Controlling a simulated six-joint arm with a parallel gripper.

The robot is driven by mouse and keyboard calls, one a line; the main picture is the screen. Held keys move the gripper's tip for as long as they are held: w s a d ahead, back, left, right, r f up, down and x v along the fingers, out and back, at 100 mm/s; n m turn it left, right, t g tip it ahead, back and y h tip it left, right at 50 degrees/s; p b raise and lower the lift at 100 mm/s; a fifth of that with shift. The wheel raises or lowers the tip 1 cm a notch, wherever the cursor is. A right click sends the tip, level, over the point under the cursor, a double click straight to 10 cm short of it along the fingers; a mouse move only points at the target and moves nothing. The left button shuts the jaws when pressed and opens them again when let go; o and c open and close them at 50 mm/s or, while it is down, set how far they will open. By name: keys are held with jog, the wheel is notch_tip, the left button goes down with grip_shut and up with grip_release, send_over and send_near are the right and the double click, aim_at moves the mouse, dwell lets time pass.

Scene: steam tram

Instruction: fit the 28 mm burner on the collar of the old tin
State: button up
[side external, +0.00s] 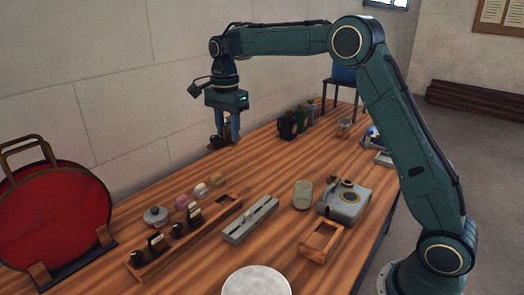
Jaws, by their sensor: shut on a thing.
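My gripper (229,137) hangs pointing down over the far left part of the table, near the wall. It is shut on a small dark and brownish piece (218,142) between its fingers. The piece is too small and too hidden to tell whether it is the 28 mm burner. A grey tin (337,208) lies on the right part of the table, well to the right of my gripper. A brassy ring (349,197), which looks like a collar, shows on its upper face.
A wooden rack (205,226) with dark pieces stands front left, beside a grey slotted block (250,220). A greenish jar (303,194) and a wooden frame (321,240) stand near the tin. Dark mugs (288,127) stand at the back. A red round case (55,215) is at left.

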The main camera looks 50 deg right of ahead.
jog(key=s+d+f, duration=0.4)
jog(key=s+d, duration=0.5)
jog(key=s+d+f, duration=0.3)
jog(key=s+d, duration=0.6)
jog(key=s, duration=0.1)
jog(key=s+d+f, duration=0.1)
jog(key=s+f, duration=0.2)
jog(key=s, duration=0.7)
jog(key=shift+f+m, duration=0.3)
jog(key=shift+f, duration=0.05)
jog(key=shift+f, duration=0.15)
jog(key=shift+f, duration=2.05)
jog(key=shift+f, duration=1.1)
dwell(0.4)
jog(key=o, duration=1.1)
